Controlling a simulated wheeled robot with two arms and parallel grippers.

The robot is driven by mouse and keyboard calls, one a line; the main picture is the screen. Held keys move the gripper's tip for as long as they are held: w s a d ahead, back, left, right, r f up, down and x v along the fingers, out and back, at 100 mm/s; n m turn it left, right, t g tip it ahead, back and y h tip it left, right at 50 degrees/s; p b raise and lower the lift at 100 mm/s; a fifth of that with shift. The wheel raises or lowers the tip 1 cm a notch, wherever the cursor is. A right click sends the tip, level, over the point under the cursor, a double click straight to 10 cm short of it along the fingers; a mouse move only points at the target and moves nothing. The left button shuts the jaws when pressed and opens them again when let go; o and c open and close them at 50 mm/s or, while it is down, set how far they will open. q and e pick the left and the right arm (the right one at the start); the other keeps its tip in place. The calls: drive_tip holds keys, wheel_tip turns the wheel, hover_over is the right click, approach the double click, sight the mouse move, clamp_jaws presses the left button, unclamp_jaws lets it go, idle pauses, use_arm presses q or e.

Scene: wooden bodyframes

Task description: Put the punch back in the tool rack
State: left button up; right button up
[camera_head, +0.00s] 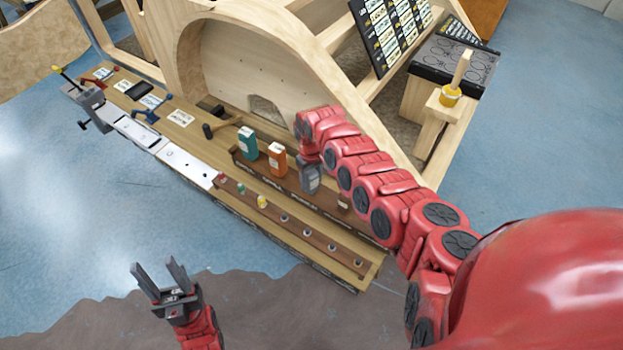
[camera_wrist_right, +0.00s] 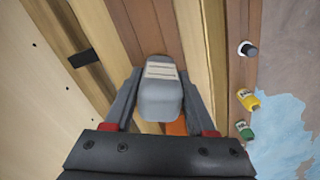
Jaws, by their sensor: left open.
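The tool rack (camera_head: 320,240) is a long wooden strip along the front of the bench, with red, green and yellow (camera_head: 262,202) topped pieces and several round sockets. A grey labelled bottle (camera_head: 312,180) is in the brown tray behind it. My right gripper (camera_wrist_right: 160,85) is over the tray, its fingers on both sides of the grey bottle (camera_wrist_right: 160,97); whether they press on it is unclear. I cannot tell which piece is the punch. My left gripper (camera_head: 160,272) is open and empty, in front of the bench and apart from it.
A teal bottle (camera_head: 248,142) and an orange bottle (camera_head: 277,158) stand in the tray left of the grey one. A mallet (camera_head: 220,127) lies further left, and a vise (camera_head: 92,105) is at the bench's far end. An arched wooden frame (camera_head: 290,50) rises behind.

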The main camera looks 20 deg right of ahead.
drive_tip(key=o, duration=0.3)
drive_tip(key=shift+o, duration=0.2)
drive_tip(key=shift+r, duration=0.1)
drive_tip(key=shift+r+p, duration=0.4)
drive_tip(key=shift+w+d+r, duration=0.1)
drive_tip(key=shift+r, duration=0.25)
wheel_tip(320, 180, up, 11)
drive_tip(key=b, duration=0.3)
drive_tip(key=shift+s, duration=0.2)
